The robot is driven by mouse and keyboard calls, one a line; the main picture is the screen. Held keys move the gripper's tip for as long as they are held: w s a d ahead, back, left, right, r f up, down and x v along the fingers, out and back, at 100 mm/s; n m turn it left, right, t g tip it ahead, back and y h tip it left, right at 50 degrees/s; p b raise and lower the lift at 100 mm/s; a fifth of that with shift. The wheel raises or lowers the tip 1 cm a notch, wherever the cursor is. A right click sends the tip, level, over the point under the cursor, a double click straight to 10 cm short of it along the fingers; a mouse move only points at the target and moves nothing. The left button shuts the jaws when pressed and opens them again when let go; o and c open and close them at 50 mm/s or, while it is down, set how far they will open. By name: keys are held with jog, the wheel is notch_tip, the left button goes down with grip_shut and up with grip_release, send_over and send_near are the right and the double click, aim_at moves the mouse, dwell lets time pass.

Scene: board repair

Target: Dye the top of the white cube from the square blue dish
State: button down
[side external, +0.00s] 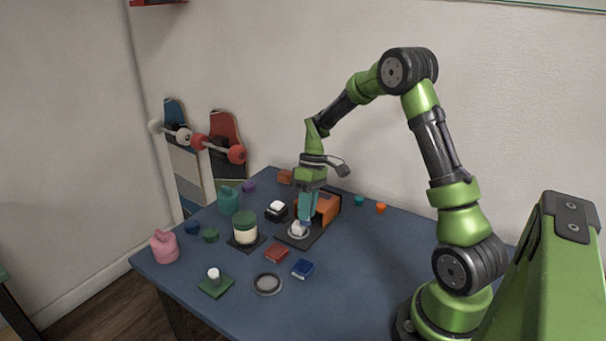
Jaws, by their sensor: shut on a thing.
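My gripper (302,219) points down and is shut on a small whitish block (297,228), probably the white cube. The block is low over a round grey-rimmed plate (291,236) on a dark mat; I cannot tell whether it touches the plate. The fingers partly hide the block, and its top cannot be made out.
The table's right side (375,260) is clear.

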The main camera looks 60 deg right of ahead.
jog(key=w, duration=0.4)
jog(key=shift+a, duration=0.3)
jog(key=s, duration=0.4)
jog(key=shift+d, duration=0.3)
jog(key=shift+r, duration=4)
jog(key=shift+f, duration=0.1)
